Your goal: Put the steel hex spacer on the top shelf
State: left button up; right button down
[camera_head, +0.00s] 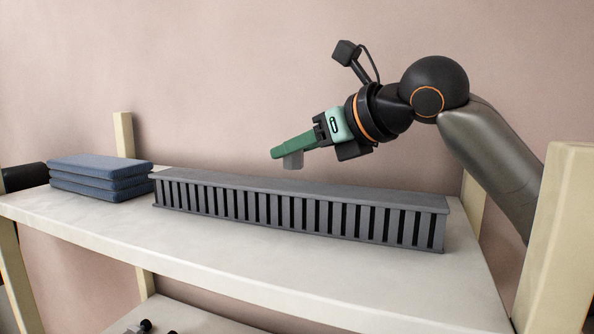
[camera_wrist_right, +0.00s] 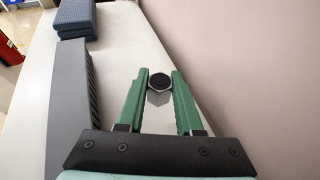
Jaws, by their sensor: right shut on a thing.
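The steel hex spacer is a small grey piece (camera_head: 293,161) held between the green fingertips of my right gripper (camera_head: 284,152). In the right wrist view the spacer (camera_wrist_right: 159,83) shows its hexagonal end with a dark centre, pinched between both fingers. The gripper is shut on it and holds it in the air above the white shelf (camera_head: 250,262), over the strip between the grey slatted block and the wall. My left gripper is not in view.
A long grey slatted block (camera_head: 300,212) stands along the shelf, in front of the held spacer. A stack of blue folded cloths (camera_head: 98,177) lies at the left end. The front strip of the shelf is clear. A wooden post (camera_head: 556,240) stands at the right.

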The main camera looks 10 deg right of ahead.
aim_at(300, 169)
jog(key=shift+w+d+f, duration=0.1)
jog(key=shift+d+f, duration=0.05)
jog(key=shift+f, duration=0.75)
jog(key=shift+w+d+f, duration=0.1)
jog(key=shift+f, duration=0.8)
jog(key=shift+f, duration=0.1)
jog(key=c, duration=0.6)
grip_release()
jog(key=shift+o, duration=0.2)
jog(key=shift+s+d+r, duration=0.15)
jog(key=shift+s+r, duration=0.05)
jog(key=shift+s, duration=0.05)
jog(key=b+v, duration=0.1)
jog(key=v, duration=1)
jog(key=shift+s+r, duration=0.1)
jog(key=shift+s, duration=0.1)
